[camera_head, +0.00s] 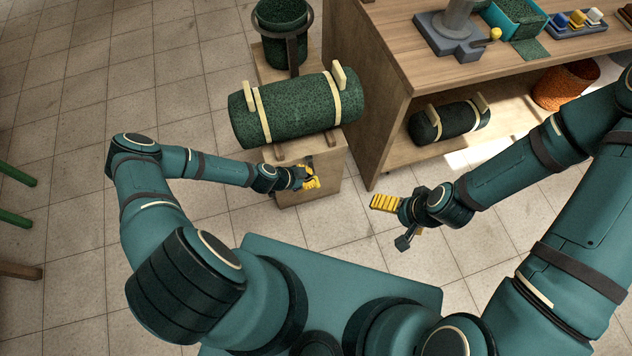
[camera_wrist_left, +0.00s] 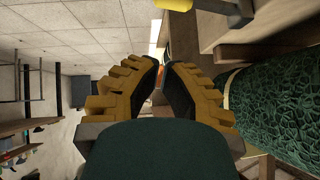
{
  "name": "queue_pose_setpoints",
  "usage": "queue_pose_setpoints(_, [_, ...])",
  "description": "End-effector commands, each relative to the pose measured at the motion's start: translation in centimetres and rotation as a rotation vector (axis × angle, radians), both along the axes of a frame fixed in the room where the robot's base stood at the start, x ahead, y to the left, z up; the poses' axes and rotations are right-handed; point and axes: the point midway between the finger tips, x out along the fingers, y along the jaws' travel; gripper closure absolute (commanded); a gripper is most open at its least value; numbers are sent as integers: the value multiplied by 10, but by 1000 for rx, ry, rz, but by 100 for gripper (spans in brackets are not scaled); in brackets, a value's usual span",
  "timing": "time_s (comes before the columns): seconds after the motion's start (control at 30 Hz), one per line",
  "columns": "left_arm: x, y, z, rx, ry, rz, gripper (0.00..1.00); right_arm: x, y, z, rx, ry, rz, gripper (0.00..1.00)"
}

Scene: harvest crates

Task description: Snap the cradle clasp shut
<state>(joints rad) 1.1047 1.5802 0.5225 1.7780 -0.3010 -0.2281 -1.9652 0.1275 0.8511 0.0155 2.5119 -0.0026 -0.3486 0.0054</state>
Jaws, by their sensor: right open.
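A large green roll (camera_head: 300,108) with two cream straps lies on a wooden cradle stand (camera_head: 325,172). The roll also shows at the right of the left wrist view (camera_wrist_left: 285,115). My left gripper (camera_head: 309,181) is in front of the stand, below the roll. In the left wrist view its yellow fingers (camera_wrist_left: 165,68) lean together with a narrow gap and nothing between them. A yellow-ended grey piece (camera_wrist_left: 225,10) shows at the top there; I cannot tell whether it is the clasp. My right gripper (camera_head: 392,218) is open and empty, right of the stand.
A wooden bench (camera_head: 385,80) stands right of the roll, with a grey device with a yellow knob (camera_head: 495,34) on top. A smaller green roll (camera_head: 450,122) and an orange basket (camera_head: 565,85) are underneath. A green bucket (camera_head: 280,45) stands behind.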

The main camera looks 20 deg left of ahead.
Motion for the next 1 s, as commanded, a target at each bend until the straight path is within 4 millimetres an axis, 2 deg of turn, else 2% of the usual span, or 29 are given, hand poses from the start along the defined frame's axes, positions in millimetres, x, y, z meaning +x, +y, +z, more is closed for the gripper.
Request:
queue_pose_setpoints(0.2, [21, -24, -32, -2, 1, 1, 100, 2, 0, -10, -1, -5, -1, 0])
queue_pose_setpoints(0.43, [25, -19, -61, -2, 2, 3, 100, 4, 0, -19, -1, -9, -2, 0])
queue_pose_setpoints(0.6, [27, -18, -69, -1, 2, 2, 100, 4, 0, -20, -2, -11, -2, 0])
queue_pose_setpoints(1.0, [26, -19, -69, 0, 1, 1, 100, 4, 0, -20, -2, -11, -2, 0])
